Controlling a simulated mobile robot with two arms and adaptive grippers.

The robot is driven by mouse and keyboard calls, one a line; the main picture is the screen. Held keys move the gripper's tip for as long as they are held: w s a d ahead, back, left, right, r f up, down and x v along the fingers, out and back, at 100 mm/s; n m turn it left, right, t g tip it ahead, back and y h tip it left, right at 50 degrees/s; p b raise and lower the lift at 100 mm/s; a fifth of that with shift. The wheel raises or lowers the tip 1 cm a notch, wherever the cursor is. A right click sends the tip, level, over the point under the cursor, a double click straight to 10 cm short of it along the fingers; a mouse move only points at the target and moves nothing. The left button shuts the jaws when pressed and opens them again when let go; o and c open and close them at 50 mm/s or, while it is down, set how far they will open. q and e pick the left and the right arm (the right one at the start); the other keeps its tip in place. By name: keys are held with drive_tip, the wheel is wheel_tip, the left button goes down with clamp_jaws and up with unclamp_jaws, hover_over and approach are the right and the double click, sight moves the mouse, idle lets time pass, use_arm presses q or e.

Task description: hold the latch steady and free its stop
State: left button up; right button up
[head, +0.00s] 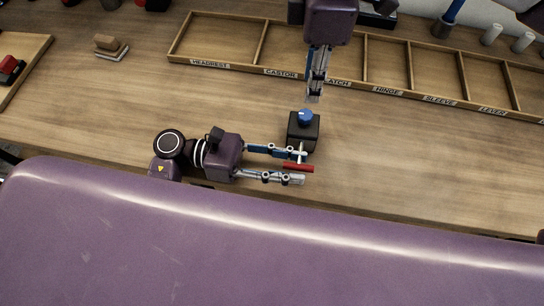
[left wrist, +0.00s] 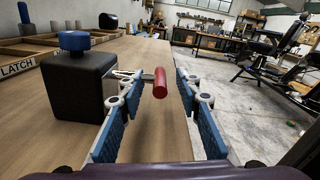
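The latch is a black block (head: 303,131) on the wooden bench, with a blue knob (head: 305,116) on top. A metal pin with a red handle (head: 298,167) sticks out of its side. The left wrist view shows the block (left wrist: 78,88), the knob (left wrist: 74,42) and the red handle (left wrist: 160,83). My left gripper (head: 297,167) is open, one finger on each side of the red handle, with gaps visible in the wrist view. My right gripper (head: 314,97) points down behind the knob, apart from it; its fingers overlap edge-on, so their opening is unclear.
A wooden tray (head: 375,90) with labelled compartments lies along the back of the bench. A purple padded surface (head: 250,240) fills the foreground. A small brush-like block (head: 110,46) stands at the left. The bench right of the latch is clear.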

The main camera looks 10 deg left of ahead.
use_arm(q)
drive_tip(key=shift+d, duration=0.95)
clamp_jaws()
unclamp_jaws()
drive_tip(key=shift+a, duration=0.1)
drive_tip(key=a, duration=1.2)
drive_tip(key=shift+s, duration=0.15)
drive_tip(key=shift+d, duration=0.1)
